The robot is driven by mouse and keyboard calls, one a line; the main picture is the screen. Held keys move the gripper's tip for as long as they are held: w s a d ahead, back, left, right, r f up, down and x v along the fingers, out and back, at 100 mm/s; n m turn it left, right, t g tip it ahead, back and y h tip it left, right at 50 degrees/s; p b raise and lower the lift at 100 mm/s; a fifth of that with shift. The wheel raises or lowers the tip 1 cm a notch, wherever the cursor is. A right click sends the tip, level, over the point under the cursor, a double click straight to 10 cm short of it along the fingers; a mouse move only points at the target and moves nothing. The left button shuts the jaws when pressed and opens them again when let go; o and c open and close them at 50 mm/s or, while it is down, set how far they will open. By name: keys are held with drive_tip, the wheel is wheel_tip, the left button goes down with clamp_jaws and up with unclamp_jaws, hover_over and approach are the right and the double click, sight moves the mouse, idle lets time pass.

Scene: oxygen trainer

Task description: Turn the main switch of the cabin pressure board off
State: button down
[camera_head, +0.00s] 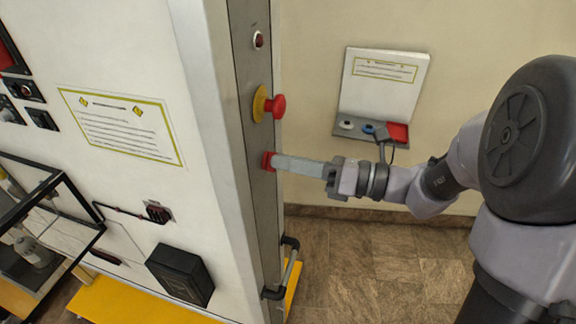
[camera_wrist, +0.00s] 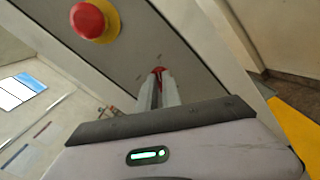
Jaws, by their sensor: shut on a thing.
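The main switch (camera_head: 267,161) is a small red knob on the narrow grey side panel of the cabinet, below a red mushroom button. My gripper (camera_head: 277,163) reaches it from the right and is shut on it. In the wrist view the red switch (camera_wrist: 158,70) shows at the tips of my gripper (camera_wrist: 158,78), mostly hidden by the fingers. The switch's exact angle cannot be told.
The red emergency button (camera_head: 277,106) on its yellow base sits just above my fingers. A small dark red round part (camera_head: 258,40) is higher up. A black handle (camera_head: 283,270) sticks out below. A wall box (camera_head: 385,85) hangs behind. Floor to the right is clear.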

drive_tip(key=n+b, duration=1)
drive_tip(key=b, duration=0.1)
drive_tip(key=n+b, duration=0.5)
drive_tip(key=shift+s+a+f+b, duration=0.1)
drive_tip(key=shift+s+f+b, duration=0.05)
drive_tip(key=shift+s+b, duration=0.15)
drive_tip(key=shift+n, duration=0.4)
drive_tip(key=c, duration=1.5)
unclamp_jaws()
drive_tip(key=v, duration=1.7)
drive_tip(key=shift+d+p, duration=0.2)
drive_tip(key=shift+p, duration=0.2)
